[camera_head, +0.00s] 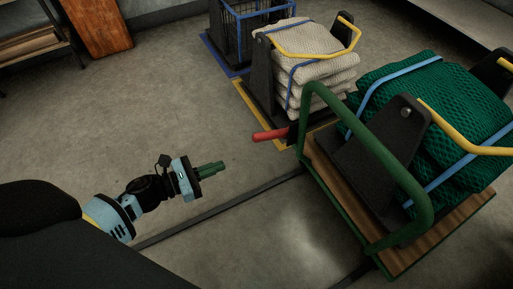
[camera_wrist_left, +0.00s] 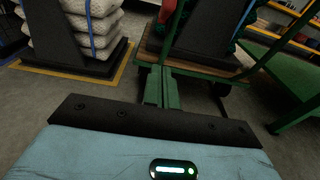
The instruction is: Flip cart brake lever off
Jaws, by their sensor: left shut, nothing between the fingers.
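The cart (camera_head: 440,240) has a wooden deck, a green tubular handle (camera_head: 395,165) and a load of green netting. It stands at the right in the head view; its deck edge (camera_wrist_left: 205,70) also shows in the left wrist view. My left gripper (camera_head: 212,169) has green fingers, shut and empty. It is left of and nearer than the lever, apart from it. My right gripper is not in view.
A stack of pale nets (camera_head: 315,65) with blue straps stands behind the lever on a yellow-edged base. A blue wire cage (camera_head: 255,22) is farther back. A dark rail strip (camera_head: 225,205) crosses the floor. The floor left of the cart is clear.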

